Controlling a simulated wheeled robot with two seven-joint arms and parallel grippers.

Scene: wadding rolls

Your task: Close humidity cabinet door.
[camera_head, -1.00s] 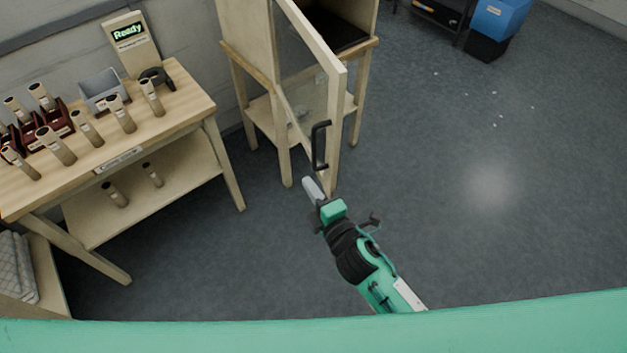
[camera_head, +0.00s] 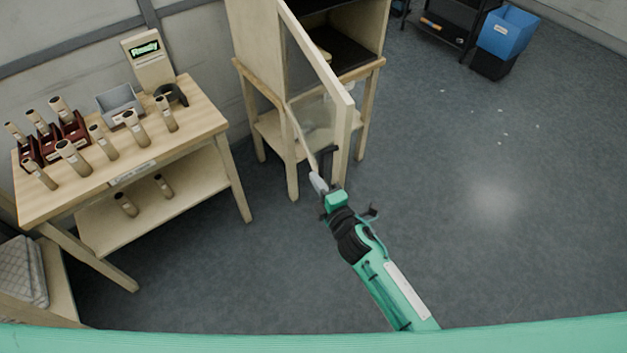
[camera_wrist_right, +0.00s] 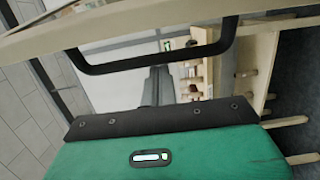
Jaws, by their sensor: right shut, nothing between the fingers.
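The humidity cabinet (camera_head: 255,45) stands at top centre in the head view, with its door (camera_head: 345,115) swung open toward me. The door is a pale frame with a clear pane, and its black handle (camera_head: 328,158) is near the free edge. The handle also spans the upper part of the right wrist view (camera_wrist_right: 150,62). My right gripper (camera_head: 318,183) is shut and empty, its tips close to the handle's lower end. In the wrist view its fingers (camera_wrist_right: 158,85) end at the handle bar; I cannot tell whether they touch. My left gripper is not in view.
A wooden table (camera_head: 205,115) with several rolls, a grey bin (camera_head: 118,103) and a "Ready" display device (camera_head: 148,60) stands at left. A blue bin (camera_head: 507,35) and dark shelf (camera_head: 440,30) are at upper right.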

